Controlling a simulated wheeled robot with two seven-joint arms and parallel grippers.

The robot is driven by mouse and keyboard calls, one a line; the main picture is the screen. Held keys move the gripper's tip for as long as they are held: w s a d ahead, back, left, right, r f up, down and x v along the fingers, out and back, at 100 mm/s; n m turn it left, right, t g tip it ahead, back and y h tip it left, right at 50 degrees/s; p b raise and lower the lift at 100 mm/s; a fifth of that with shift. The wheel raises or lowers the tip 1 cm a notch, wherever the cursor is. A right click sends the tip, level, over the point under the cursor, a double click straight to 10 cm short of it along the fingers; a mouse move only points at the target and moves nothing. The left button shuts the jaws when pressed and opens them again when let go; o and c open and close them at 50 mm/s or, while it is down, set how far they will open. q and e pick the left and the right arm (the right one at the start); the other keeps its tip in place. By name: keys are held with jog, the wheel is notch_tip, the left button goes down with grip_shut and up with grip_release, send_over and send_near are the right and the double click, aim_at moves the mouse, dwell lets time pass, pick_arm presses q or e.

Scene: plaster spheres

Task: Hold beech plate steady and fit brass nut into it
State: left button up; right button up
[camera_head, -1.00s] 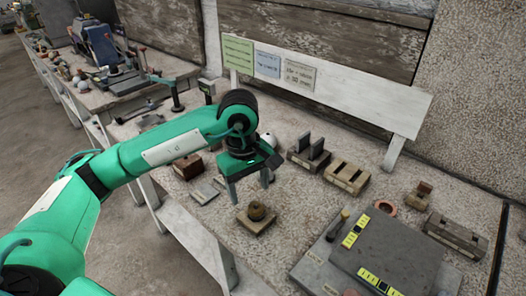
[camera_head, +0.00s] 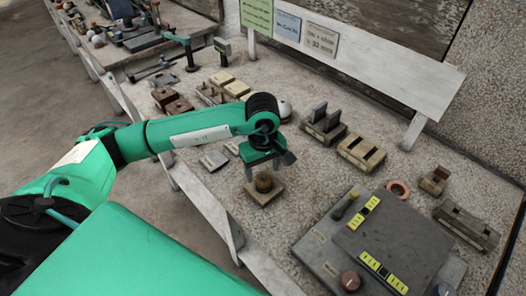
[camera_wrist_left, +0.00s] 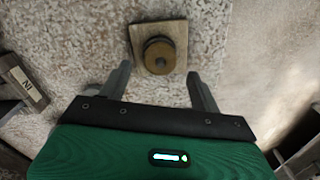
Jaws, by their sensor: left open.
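A small square wooden plate (camera_head: 262,199), likely the beech plate, lies on the speckled bench top, and its edge shows in the left wrist view (camera_wrist_left: 137,35). A round brass-brown piece (camera_head: 264,183) stands at its middle; it also shows in the left wrist view (camera_wrist_left: 159,56). I cannot tell whether this is the brass nut or how it is seated. My left gripper (camera_head: 264,171) is open and empty just above the plate. In the left wrist view its fingers (camera_wrist_left: 159,72) point toward the plate, one to each side of the brass-brown piece. My right gripper is not in view.
A grey slab with yellow labels (camera_head: 392,240) lies on the right. Slotted wooden blocks (camera_head: 361,152) and a holder with upright dark plates (camera_head: 323,125) stand behind the gripper. Flat grey pieces (camera_head: 213,160) lie left of it. The bench's front edge (camera_head: 215,215) is close by.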

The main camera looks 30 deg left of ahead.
aim_at(264, 181)
pick_arm(q)
notch_tip(264, 181, down, 2)
jog(key=shift+f, duration=0.4)
jog(key=shift+c, duration=0.2)
jog(key=c, duration=1.1)
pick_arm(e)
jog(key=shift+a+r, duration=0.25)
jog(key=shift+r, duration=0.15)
